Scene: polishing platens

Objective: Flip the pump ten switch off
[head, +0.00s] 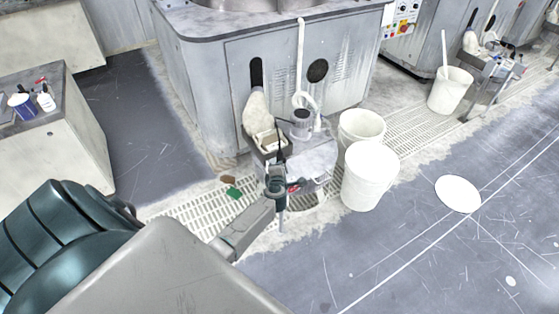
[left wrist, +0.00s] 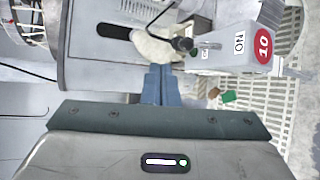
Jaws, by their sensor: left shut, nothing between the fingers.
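The pump ten switch box (left wrist: 232,48) is a grey box with a red round label marked 10 and sideways ON lettering, in the left wrist view. A small switch part with a green mark (left wrist: 194,53) is on its left end, beside a black knob with a cable. I cannot tell which way the switch is set. My left gripper (left wrist: 160,70) is shut and empty, its blue fingertips just left of and below the switch end, seemingly apart from it. In the head view my left gripper (head: 277,180) is at the front of the pump stand (head: 312,160), hiding part of it.
White buckets (head: 370,178) stand right of the pump stand. A large grey polishing machine (head: 235,80) is behind. A pale cloth-like bundle (left wrist: 152,46) is beyond the fingertips. Small brown and green pieces (head: 234,192) lie on the floor grating. Open floor is at the right.

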